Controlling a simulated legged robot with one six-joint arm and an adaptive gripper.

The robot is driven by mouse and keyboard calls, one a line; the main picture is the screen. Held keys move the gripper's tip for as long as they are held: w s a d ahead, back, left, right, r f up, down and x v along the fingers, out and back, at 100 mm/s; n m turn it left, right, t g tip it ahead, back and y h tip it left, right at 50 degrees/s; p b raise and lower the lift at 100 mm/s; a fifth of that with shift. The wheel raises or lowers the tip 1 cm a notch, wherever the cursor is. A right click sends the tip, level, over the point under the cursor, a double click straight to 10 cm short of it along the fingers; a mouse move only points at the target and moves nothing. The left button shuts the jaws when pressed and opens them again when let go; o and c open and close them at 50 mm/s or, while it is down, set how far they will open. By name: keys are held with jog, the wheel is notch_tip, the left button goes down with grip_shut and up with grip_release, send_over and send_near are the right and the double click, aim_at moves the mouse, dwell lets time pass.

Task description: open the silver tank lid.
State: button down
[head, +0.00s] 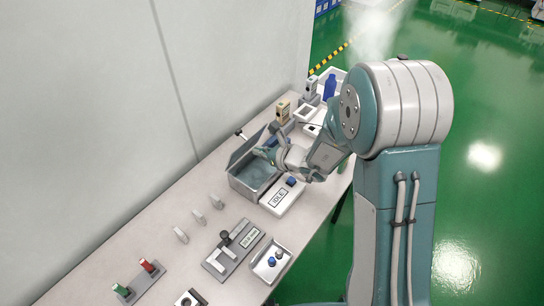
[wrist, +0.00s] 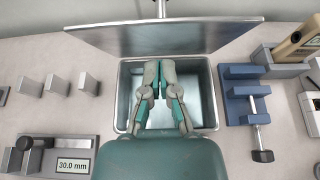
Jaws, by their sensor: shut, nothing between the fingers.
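The silver tank (head: 240,187) stands on the bench, and its open inside shows in the wrist view (wrist: 208,112). Its silver lid (head: 246,146) is raised and hinged along the wall side. In the wrist view the lid (wrist: 165,36) stands up behind the tank opening as a wide grey panel. My gripper (wrist: 158,68) is over the tank opening, in front of the lid, with its fingertips close together and nothing between them. In the head view my gripper (head: 272,146) is at the lid's right side. Whether the fingertips touch the lid I cannot tell.
A white box marked IDLE (head: 278,199) sits beside the tank. A blue vise (wrist: 246,98) and a tan handheld tester (wrist: 300,42) are to the right. A gauge reading 30.0 mm (wrist: 72,165) and grey blocks (wrist: 58,84) are to the left. A wall runs behind the bench.

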aim_at(241, 133)
jog(key=shift+w+a+r, duration=0.25)
jog(key=shift+w+r, duration=0.2)
jog(key=shift+w, duration=0.15)
jog(key=shift+a, duration=0.25)
jog(key=shift+w+a, duration=0.1)
jog(key=shift+a, duration=0.2)
jog(key=shift+w+a+r+g+h, duration=0.3)
jog(key=shift+r+h, duration=0.1)
jog(key=shift+h, duration=0.1)
jog(key=w+a, duration=0.1)
jog(key=w+a+r, duration=0.1)
jog(key=a, duration=0.1)
jog(key=shift+w+r, duration=0.1)
jog(key=shift+w, duration=0.1)
jog(key=shift+d, duration=0.1)
